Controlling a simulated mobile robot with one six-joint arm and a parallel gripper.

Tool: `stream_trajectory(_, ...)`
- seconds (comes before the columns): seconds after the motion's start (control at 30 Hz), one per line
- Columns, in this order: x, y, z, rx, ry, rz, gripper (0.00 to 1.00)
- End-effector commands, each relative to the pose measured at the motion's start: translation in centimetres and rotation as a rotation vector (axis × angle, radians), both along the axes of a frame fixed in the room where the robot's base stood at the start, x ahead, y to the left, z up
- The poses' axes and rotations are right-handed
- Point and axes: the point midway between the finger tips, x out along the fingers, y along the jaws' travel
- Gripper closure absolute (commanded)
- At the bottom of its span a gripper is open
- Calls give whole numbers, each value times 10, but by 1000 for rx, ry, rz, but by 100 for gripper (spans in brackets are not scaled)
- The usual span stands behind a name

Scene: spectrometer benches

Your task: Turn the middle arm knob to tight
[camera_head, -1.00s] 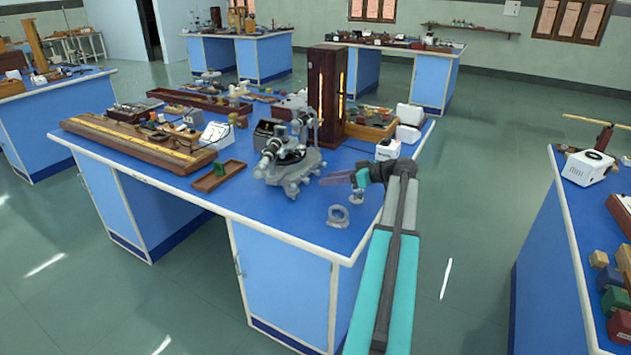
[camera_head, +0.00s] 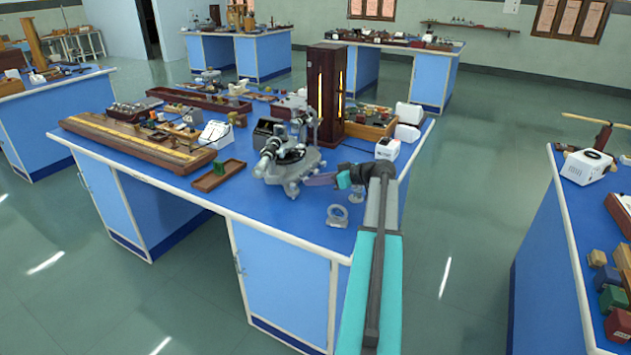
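The grey spectrometer (camera_head: 292,172) stands on the blue bench top (camera_head: 236,200), with its telescope tubes pointing up and to the front left. Its knobs are too small at this distance to tell apart, so I cannot make out the middle arm knob or how tight it is.
A clear ring-shaped piece (camera_head: 338,215) and a small glass piece (camera_head: 356,195) stand just below my gripper. A tall dark wooden lamp housing (camera_head: 327,95) stands behind the spectrometer. A shallow wooden tray (camera_head: 218,176) lies to its left. A white box (camera_head: 387,149) is at the right.

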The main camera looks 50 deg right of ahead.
Motion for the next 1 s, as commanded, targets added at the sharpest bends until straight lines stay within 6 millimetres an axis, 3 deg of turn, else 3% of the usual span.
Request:
stream_trajectory(0.03, 0, 0, 0, 0, 0, 0, 90)
stream_trajectory(0.1, 0, 0, 0, 0, 0, 0, 100)
stream_trajectory(0.87, 1, -1, 0, 130, 32, 1, 100)
stream_trajectory(0.9, 1, -1, 0, 130, 32, 1, 79)
stream_trajectory(1.0, 1, -1, 0, 129, 31, 1, 63)
